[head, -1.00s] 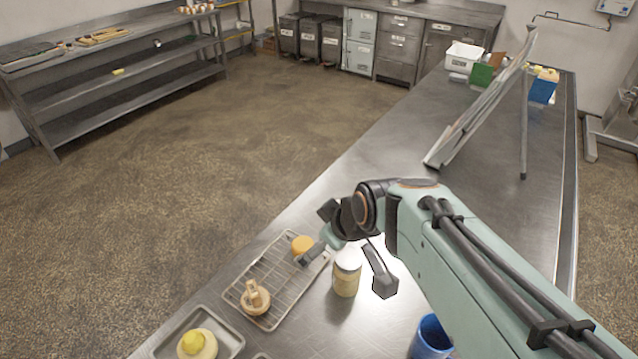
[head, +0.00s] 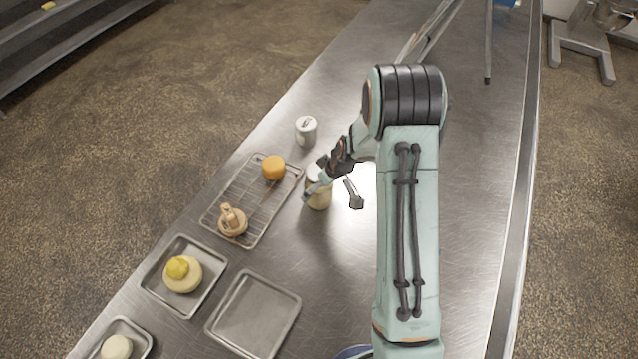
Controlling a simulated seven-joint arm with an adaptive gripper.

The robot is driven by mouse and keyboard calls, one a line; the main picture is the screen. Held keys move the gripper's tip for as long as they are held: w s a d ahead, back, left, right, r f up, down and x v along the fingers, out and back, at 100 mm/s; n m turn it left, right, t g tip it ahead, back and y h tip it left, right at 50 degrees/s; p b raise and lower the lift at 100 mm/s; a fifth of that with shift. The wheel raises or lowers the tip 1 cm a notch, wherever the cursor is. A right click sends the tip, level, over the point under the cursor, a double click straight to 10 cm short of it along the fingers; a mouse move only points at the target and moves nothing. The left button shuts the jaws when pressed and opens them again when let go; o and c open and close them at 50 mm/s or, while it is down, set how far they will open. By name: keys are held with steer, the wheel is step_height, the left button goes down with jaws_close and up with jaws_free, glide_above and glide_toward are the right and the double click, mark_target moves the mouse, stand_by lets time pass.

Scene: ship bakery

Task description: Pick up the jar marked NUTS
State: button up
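A glass jar with a pale lid and tan contents (head: 319,198) stands upright on the steel counter, right of the wire rack. A grey-white canister with a dark mark on top (head: 306,131) stands a little farther back. No label reads clearly, so I cannot tell which is marked NUTS. My gripper (head: 332,198) is open at the tan jar. One finger overlaps the jar's left side in the picture and the other is apart on its right. The gripper covers part of the jar's top, and I cannot tell whether the left finger touches it.
The wire rack (head: 246,240) holds an orange round item (head: 274,167) and a tan pastry (head: 232,220). Nearer are a tray with a yellow-topped bun (head: 183,273), an empty tray (head: 255,314) and a tray with a pale bun (head: 116,348).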

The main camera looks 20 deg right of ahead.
steer(key=shift+w+f, duration=0.1)
steer(key=shift+f, duration=0.2)
steer(key=c, duration=1.2)
